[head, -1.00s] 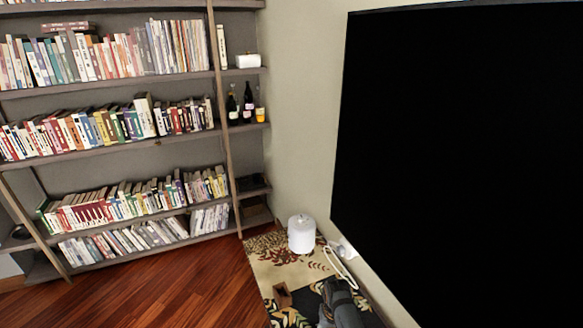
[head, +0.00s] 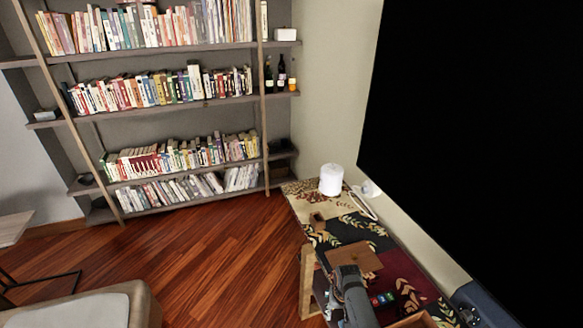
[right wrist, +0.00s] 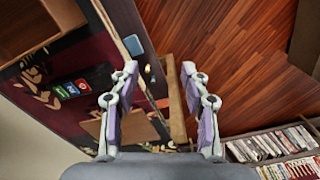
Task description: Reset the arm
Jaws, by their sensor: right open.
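My right arm (head: 350,292) reaches in from the bottom of the head view, over the patterned cabinet top (head: 391,242). In the right wrist view my right gripper (right wrist: 159,72) has its two fingers spread apart, with nothing between them. Below the gap are the cabinet edge and the wood floor. In the head view the arm hides the fingertips. My left gripper is not in view.
A brown wooden piece (head: 356,258), a small brown block (head: 317,221) and a white cylinder (head: 331,180) are on the cabinet. A large black screen (head: 480,150) is at right. A bookshelf (head: 185,103) stands behind.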

